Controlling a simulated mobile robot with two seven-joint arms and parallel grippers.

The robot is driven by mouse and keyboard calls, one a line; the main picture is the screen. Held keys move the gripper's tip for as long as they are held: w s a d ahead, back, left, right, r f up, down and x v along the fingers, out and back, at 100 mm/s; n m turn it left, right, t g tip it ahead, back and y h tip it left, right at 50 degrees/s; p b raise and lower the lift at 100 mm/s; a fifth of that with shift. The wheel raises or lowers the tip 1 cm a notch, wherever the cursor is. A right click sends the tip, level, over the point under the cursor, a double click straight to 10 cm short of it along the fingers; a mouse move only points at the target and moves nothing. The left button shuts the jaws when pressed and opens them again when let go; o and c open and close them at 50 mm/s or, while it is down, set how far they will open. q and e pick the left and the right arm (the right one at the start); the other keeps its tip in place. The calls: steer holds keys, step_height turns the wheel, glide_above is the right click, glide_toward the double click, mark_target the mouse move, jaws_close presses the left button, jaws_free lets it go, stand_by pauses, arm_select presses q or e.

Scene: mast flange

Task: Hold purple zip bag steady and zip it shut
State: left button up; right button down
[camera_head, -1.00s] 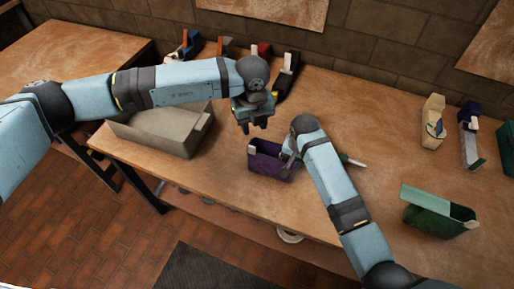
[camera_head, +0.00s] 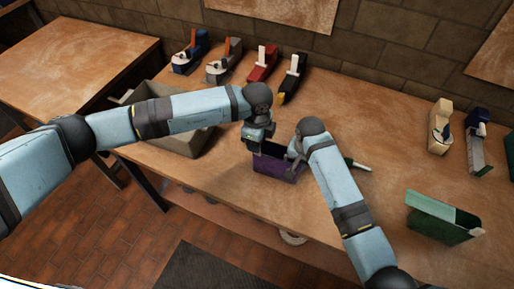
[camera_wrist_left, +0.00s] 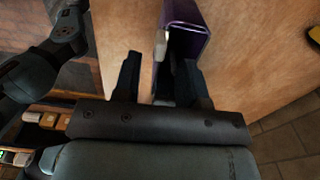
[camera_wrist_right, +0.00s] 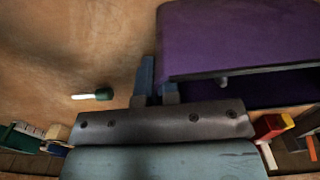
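The purple zip bag (camera_head: 273,168) stands open-topped near the front edge of the table. My right gripper (camera_head: 292,158) is at its right end. In the right wrist view its fingers (camera_wrist_right: 158,78) are close together on the edge of the bag (camera_wrist_right: 235,40). My left gripper (camera_head: 256,143) is at the bag's left end. In the left wrist view its fingers (camera_wrist_left: 164,68) are apart, with a pale tab (camera_wrist_left: 160,45) at the bag's end between them. In the head view the left gripper hides this tab. Whether the fingers touch it I cannot tell.
A grey open bin (camera_head: 190,143) stands left, partly behind my left arm. A green-handled tool (camera_head: 358,165) lies right of the bag. A green open case (camera_head: 440,218) stands further right. Several hand planes (camera_head: 262,65) line the back. The table between is clear.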

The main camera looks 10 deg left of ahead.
arm_select(q)
steer(key=shift+f, duration=2.25)
steer(key=shift+c, duration=0.2)
jaws_close()
